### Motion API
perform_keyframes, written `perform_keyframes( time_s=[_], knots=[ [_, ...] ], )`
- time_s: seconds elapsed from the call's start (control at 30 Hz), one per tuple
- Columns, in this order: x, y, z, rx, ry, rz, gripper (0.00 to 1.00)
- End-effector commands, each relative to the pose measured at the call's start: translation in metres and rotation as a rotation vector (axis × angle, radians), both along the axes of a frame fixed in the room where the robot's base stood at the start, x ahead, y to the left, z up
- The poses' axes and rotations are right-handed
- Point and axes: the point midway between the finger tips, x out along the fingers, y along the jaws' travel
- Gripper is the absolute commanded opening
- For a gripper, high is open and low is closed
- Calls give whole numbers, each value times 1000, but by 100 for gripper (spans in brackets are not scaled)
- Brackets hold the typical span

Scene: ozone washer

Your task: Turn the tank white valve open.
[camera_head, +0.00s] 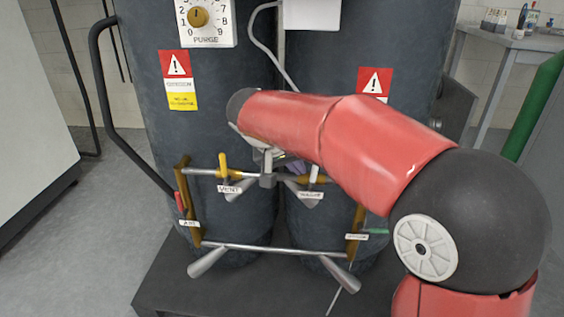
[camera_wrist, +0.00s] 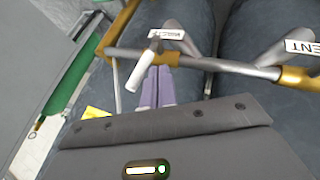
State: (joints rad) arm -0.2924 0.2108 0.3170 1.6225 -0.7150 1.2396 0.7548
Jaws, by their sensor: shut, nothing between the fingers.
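The white valve handle (camera_head: 314,174) sits on the upper pipe at the right, above a small white label. In the wrist view the white handle (camera_wrist: 143,66) crosses the pipe at a slant. My gripper (camera_wrist: 158,72) is shut and empty, its purple fingertips close beside the white handle, on its right in that view. Whether they touch it I cannot tell. In the head view my red arm hides most of the gripper; only a bit of purple finger (camera_head: 297,167) shows just left of the white handle.
A yellow valve handle (camera_head: 223,166) stands to the left, above the VENT label (camera_head: 230,189). A red handle (camera_head: 180,201) and a green handle (camera_head: 376,231) sit on the side pipes. Two dark tanks (camera_head: 205,130) stand behind the pipes. A lower pipe (camera_head: 270,249) runs across.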

Motion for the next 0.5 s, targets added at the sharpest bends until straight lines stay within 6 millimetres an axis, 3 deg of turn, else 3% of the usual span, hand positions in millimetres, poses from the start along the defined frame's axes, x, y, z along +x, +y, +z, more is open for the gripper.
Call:
perform_keyframes(
  time_s=[0.5],
  knots=[
    [1, -8, 0, 2, 0, 0, 0]
  ],
)
